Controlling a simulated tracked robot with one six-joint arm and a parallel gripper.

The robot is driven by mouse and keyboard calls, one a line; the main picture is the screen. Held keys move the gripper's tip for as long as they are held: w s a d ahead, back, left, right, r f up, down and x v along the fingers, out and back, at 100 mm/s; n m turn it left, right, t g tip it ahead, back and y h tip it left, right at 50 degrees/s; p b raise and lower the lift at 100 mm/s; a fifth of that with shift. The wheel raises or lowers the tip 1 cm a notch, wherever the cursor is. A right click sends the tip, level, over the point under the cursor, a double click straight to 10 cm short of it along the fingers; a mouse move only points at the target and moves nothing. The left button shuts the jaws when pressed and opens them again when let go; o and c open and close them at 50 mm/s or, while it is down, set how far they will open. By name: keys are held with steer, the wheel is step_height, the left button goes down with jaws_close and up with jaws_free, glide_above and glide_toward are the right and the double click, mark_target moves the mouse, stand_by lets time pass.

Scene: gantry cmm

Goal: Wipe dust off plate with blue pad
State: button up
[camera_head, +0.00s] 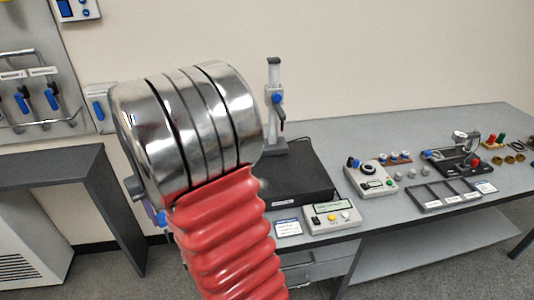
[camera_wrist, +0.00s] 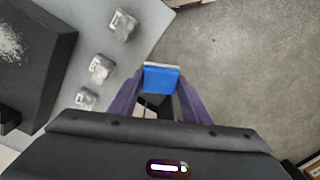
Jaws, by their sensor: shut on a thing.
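My gripper (camera_wrist: 160,85) has purple fingers and is shut on the blue pad (camera_wrist: 161,78), which has a pale edge along its far side. In the wrist view the pad is over grey floor, beside the bench edge and clear of the plate. The black plate (camera_wrist: 45,45) lies at the left of the wrist view, with a patch of white dust (camera_wrist: 8,44) on it. In the head view the plate (camera_head: 300,185) sits on the bench under an upright stand. My arm hides its left part and most of my gripper there.
Three small metal blocks (camera_wrist: 101,68) stand on the bench between plate and edge. In the head view a control box (camera_head: 332,216), a label card (camera_head: 288,227), a dial box (camera_head: 372,180) and a black tray (camera_head: 445,194) sit near the plate. A dark side table (camera_head: 50,165) stands left.

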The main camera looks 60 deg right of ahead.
steer(key=w+a+f+n, duration=0.2)
steer(key=w+a, duration=0.3)
steer(key=a, duration=0.4)
steer(key=w+a+f+n, duration=0.2)
steer(key=w+a, duration=0.3)
steer(key=a, duration=0.5)
